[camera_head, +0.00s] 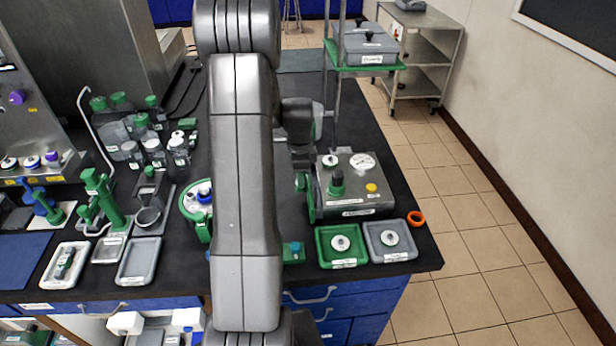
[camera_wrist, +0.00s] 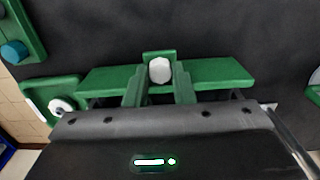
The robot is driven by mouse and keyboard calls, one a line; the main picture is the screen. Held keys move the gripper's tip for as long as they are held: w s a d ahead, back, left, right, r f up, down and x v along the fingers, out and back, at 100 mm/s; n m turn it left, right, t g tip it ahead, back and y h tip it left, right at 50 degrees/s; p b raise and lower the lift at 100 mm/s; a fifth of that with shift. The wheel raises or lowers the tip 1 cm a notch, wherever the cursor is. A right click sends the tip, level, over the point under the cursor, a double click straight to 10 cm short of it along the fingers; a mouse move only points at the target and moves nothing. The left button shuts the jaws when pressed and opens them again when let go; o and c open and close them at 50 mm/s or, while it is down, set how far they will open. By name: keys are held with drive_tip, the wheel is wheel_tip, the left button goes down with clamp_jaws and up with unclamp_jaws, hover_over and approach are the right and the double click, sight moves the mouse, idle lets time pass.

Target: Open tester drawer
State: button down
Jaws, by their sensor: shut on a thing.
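The tester (camera_head: 356,188) is a grey box with a green knob and an orange button on top, on the right part of the black bench. A green panel (camera_head: 311,200) stands along its left side, beside my gripper (camera_head: 301,178). In the wrist view, a long green bar (camera_wrist: 220,74) runs across the middle. My gripper (camera_wrist: 158,92) is shut on a white knob (camera_wrist: 159,70) at the bar's middle. My gripper's body hides what lies below the bar, and my arm covers part of the head view. I cannot tell how far the drawer stands out.
A green tray (camera_head: 323,262) and a grey tray (camera_head: 372,255) stand in front of the tester. An orange ring (camera_head: 416,218) lies near the bench's right edge. A metal post (camera_head: 332,110) rises behind the tester. A green container (camera_head: 196,228) stands left of my arm.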

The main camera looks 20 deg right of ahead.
drive_tip(key=a, duration=0.3)
drive_tip(key=w+a+b, duration=0.1)
drive_tip(key=a, duration=0.2)
drive_tip(key=w+a, duration=0.1)
drive_tip(key=a, duration=0.1)
drive_tip(key=shift+w+a+r, duration=0.1)
drive_tip(key=shift+w+a, duration=0.05)
drive_tip(key=shift+a, duration=0.25)
drive_tip(key=c, duration=1.2)
unclamp_jaws()
drive_tip(key=shift+c, duration=0.2)
wheel_tip(320, 180, up, 14)
drive_tip(key=b, duration=0.2)
